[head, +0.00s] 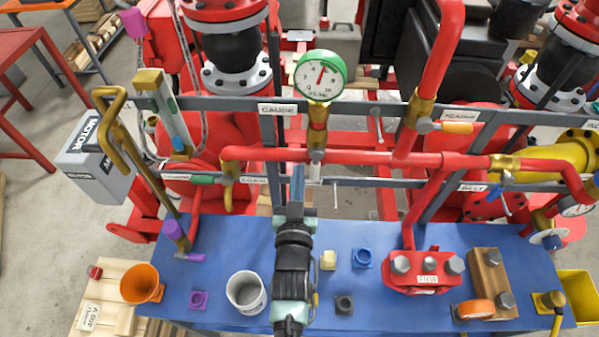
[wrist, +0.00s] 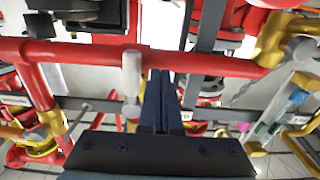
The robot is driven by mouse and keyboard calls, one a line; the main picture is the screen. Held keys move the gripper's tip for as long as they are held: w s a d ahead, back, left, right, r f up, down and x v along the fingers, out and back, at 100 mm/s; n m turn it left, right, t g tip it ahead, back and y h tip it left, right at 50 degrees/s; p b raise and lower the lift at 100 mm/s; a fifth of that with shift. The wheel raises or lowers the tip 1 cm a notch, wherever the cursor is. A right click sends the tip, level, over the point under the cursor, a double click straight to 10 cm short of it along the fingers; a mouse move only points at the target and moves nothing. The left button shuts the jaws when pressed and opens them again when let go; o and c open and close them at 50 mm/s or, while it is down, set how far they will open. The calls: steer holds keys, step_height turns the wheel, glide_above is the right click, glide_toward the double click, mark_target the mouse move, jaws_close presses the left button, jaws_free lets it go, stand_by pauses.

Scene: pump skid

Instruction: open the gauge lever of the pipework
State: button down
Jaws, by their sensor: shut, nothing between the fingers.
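The pressure gauge (head: 320,75), round with a green rim, stands on a brass fitting (head: 318,114) above the red horizontal pipe (head: 360,158). A pale grey-white handle (head: 316,170), which looks like the gauge lever, shows below the fitting at that pipe. In the wrist view the pale handle (wrist: 132,75) crosses the red pipe (wrist: 205,62). My gripper (head: 298,170) is just left of the handle in the head view. In the wrist view my gripper (wrist: 160,78) has its two dark blue fingers together, beside the handle with a narrow gap. Nothing is held. Whether the fingers touch the pipe is unclear.
The label "GAUGE" (head: 278,108) is on the upper grey rail. An orange handle (head: 457,128) and a blue-handled valve (head: 506,190) are to the right. A green handle (head: 203,180) is to the left. The blue table (head: 220,240) carries a white cup (head: 246,291) and several small parts.

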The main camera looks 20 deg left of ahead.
steer(key=p+v, duration=0.1)
steer(key=v, duration=0.7)
steer(key=shift+p, duration=0.4)
steer(key=shift+r, duration=0.1)
steer(key=w+r+t+b, duration=0.1)
steer(key=w+r, duration=0.1)
steer(key=r, duration=0.2)
steer(key=w+d+r+t+b, duration=0.1)
steer(key=w+r+b, duration=0.1)
steer(key=w+r, duration=0.1)
steer(key=w+r+m+b, duration=0.1)
steer(key=w+r+b, duration=0.1)
steer(key=r, duration=0.3)
steer(key=shift+w+d+r+t+h, duration=0.25)
steer(key=shift+r+t+h, duration=0.15)
steer(key=s+d+r+m+t+h+b, duration=0.1)
steer(key=d+r+t+b, duration=0.2)
steer(key=r, duration=0.8)
steer(key=s+d+r+t+h+b, duration=0.1)
steer(key=d+r+t+b, duration=0.2)
steer(key=r, duration=0.7)
steer(key=s+d+r+m+t+h+b, duration=0.1)
steer(key=s+d+r+b, duration=0.3)
steer(key=s+r, duration=0.6)
steer(key=shift+s+h+b, duration=0.45)
steer(key=shift+h, duration=0.15)
steer(key=shift+d+r, duration=0.1)
steer(key=shift+d, duration=0.05)
